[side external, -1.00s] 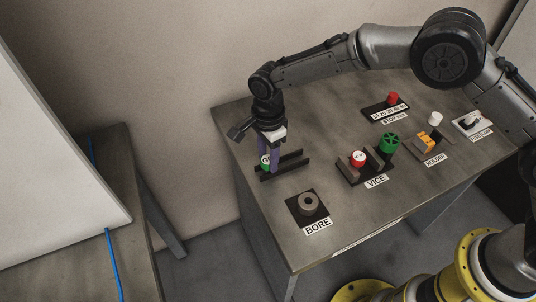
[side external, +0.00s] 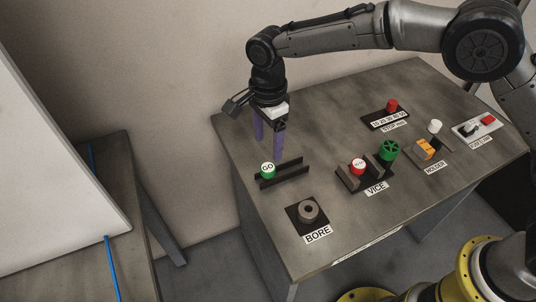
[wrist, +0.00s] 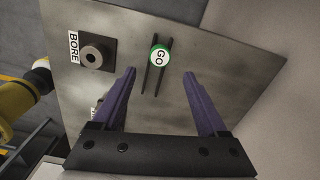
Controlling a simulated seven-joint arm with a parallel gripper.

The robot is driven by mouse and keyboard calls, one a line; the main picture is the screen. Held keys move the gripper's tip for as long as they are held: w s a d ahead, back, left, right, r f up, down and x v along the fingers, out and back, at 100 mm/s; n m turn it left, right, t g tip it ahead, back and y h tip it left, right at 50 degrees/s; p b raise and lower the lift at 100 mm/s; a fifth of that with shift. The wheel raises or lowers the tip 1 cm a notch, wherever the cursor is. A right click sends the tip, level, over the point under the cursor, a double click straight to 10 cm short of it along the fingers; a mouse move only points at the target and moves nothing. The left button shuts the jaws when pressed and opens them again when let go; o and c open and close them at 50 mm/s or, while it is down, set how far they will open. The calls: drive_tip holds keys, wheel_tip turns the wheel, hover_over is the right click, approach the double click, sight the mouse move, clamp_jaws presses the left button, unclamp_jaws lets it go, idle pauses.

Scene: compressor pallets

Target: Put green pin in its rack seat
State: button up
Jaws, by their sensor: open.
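The green pin (side external: 267,171), with a white top marked GO, stands between the two black rails of the rack (side external: 292,170), at the rack's left end in the side view. It looks upright, but its lower part is hidden by the front rail. In the wrist view the green pin (wrist: 159,55) shows its round face over the rails. My gripper (side external: 269,149) is open and empty, with purple fingers above and behind the pin, apart from it. In the wrist view my gripper (wrist: 160,73) has clear space between its fingertips.
The bore block (side external: 308,211) sits in front of the rack. To the right are the vice (side external: 352,181) with a red pin (side external: 358,165), a green handwheel (side external: 389,150), the orange holder (side external: 425,148) and a red knob (side external: 391,105).

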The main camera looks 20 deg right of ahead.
wheel_tip(320, 180, up, 4)
idle(0.4)
drive_tip(key=s+d+r+n+t, duration=0.1)
drive_tip(key=s+d+r+n, duration=0.35)
drive_tip(key=d+r, duration=0.35)
drive_tip(key=s+d+r+n+t, duration=0.1)
drive_tip(key=s+d+r+n, duration=0.3)
drive_tip(key=d, duration=0.6)
drive_tip(key=s+d+f+n+t, duration=0.1)
drive_tip(key=s+d+n, duration=0.3)
drive_tip(key=s, duration=0.6)
drive_tip(key=s+d+n+t, duration=0.2)
drive_tip(key=s+d+n, duration=0.1)
drive_tip(key=s+d, duration=0.4)
drive_tip(key=s, duration=0.3)
drive_tip(key=shift+f+n+t, duration=0.3)
drive_tip(key=shift+f+n, duration=0.05)
drive_tip(key=shift+f, duration=0.05)
